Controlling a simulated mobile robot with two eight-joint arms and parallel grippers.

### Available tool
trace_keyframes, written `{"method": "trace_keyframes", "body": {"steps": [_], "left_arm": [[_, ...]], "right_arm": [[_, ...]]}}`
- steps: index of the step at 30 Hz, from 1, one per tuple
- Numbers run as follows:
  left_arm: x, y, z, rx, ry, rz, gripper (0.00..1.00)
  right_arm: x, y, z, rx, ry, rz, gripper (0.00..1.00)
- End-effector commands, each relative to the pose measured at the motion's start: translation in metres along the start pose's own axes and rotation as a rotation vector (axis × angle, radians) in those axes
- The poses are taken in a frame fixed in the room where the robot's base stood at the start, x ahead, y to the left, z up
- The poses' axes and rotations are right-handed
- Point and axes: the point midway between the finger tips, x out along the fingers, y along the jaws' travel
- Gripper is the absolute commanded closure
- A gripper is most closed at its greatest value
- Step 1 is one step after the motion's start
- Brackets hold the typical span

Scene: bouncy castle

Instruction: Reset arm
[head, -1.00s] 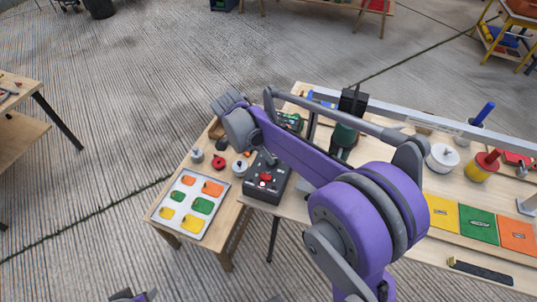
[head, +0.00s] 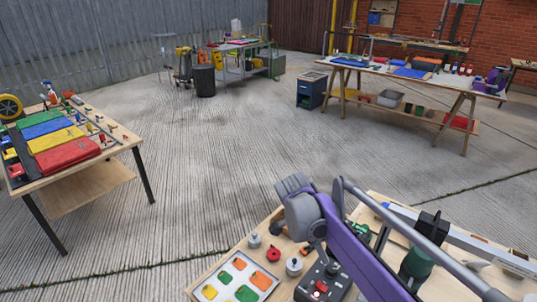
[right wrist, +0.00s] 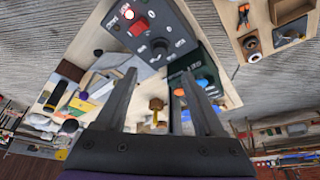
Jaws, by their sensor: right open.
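My right gripper shows in the right wrist view (right wrist: 158,76) with its two grey fingers apart and nothing between them. In the head view my right arm, purple and grey, reaches in from the lower right over a wooden workbench (head: 238,262), and its grey end hides part of the bench top. The black control box with a red button (head: 322,288) is below the arm; it also shows in the right wrist view (right wrist: 165,28), beyond the fingertips. My left gripper is not in view.
A tray of coloured pieces (head: 212,291) lies on the near bench. A green tool (head: 418,262) stands right of the arm. A table with coloured cloths (head: 132,143) is at left, and a long table (head: 462,85) is at back right. The concrete floor between is clear.

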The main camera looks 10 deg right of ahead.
Motion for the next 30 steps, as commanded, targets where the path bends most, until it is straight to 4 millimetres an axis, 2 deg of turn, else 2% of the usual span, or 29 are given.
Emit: {"method": "trace_keyframes", "body": {"steps": [5, 12, 18, 21, 25, 30], "left_arm": [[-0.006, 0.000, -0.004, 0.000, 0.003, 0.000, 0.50], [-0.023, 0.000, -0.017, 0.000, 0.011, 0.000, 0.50], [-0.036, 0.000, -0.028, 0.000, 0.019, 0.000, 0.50], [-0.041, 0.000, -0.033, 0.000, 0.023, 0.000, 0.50], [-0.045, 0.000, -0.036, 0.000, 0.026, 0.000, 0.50], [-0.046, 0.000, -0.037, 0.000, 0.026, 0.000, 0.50]], "right_arm": [[-0.009, 0.024, -0.002, -0.162, -0.044, -0.047, 0.30], [-0.022, 0.102, 0.006, -0.695, -0.122, -0.261, 0.30], [-0.015, 0.166, 0.023, -1.126, -0.079, -0.485, 0.30], [-0.008, 0.188, 0.031, -1.290, -0.029, -0.577, 0.30], [0.000, 0.207, 0.039, -1.427, 0.029, -0.654, 0.30], [0.004, 0.214, 0.043, -1.493, 0.063, -0.688, 0.30]]}}
